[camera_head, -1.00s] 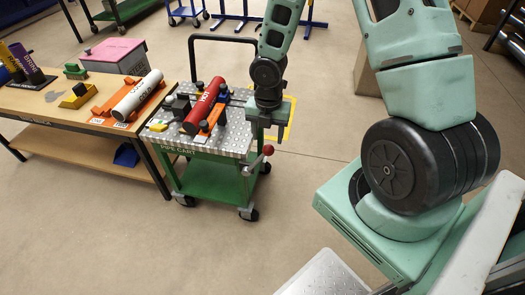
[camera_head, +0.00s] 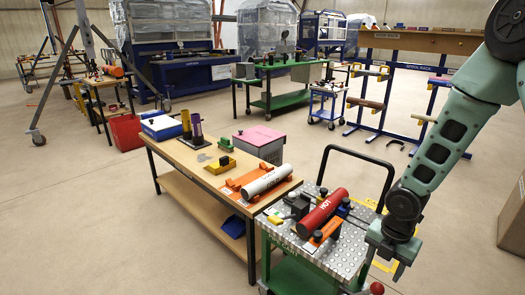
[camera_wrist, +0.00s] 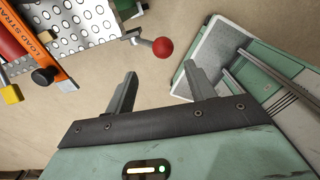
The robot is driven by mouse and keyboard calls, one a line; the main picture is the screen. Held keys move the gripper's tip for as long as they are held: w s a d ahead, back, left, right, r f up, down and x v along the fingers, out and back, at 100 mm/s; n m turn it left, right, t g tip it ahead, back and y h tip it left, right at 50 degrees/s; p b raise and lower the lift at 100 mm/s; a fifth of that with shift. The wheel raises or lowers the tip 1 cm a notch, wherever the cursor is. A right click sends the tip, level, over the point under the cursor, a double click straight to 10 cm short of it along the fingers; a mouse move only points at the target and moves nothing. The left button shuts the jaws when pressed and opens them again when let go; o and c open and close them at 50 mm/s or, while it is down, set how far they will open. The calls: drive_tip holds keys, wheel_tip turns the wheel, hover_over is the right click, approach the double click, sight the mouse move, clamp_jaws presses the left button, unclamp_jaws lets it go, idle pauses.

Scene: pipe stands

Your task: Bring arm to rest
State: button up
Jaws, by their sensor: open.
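My gripper (camera_wrist: 160,95) is open and empty in the wrist view, with its two fingers apart above bare floor. In the head view my gripper (camera_head: 392,245) hangs at the right edge of the green cart (camera_head: 340,258). A red pipe marked HOT (camera_head: 322,212) lies on the cart's metal top, in an orange cradle, to the left of my gripper and apart from it. In the wrist view only part of the red pipe (camera_wrist: 10,38) shows at the left edge. The cart's red knob (camera_wrist: 163,47) is just beyond my fingertips.
A wooden table (camera_head: 196,165) with a white pipe (camera_head: 267,181) stands left of the cart. A pink-lidded box (camera_head: 259,138) is behind it. The cart's black handle (camera_head: 358,153) rises at the back. Blue racks (camera_head: 390,105) stand farther back. The floor at left is open.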

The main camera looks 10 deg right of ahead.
drive_tip(key=s+a+r+m+p, duration=0.2)
drive_tip(key=a+r+m+p, duration=0.15)
drive_tip(key=a+r, duration=0.4)
drive_tip(key=s+a+r+m+p, duration=0.25)
drive_tip(key=a+r+m, duration=0.25)
drive_tip(key=r, duration=0.5)
drive_tip(key=s+a+r+m+p, duration=0.3)
drive_tip(key=s+a+r+m, duration=0.6)
drive_tip(key=s+r, duration=0.2)
drive_tip(key=s, duration=0.2)
drive_tip(key=shift+s+r+y+p, duration=0.3)
drive_tip(key=shift+s+p, duration=0.05)
drive_tip(key=shift+w+a, duration=0.1)
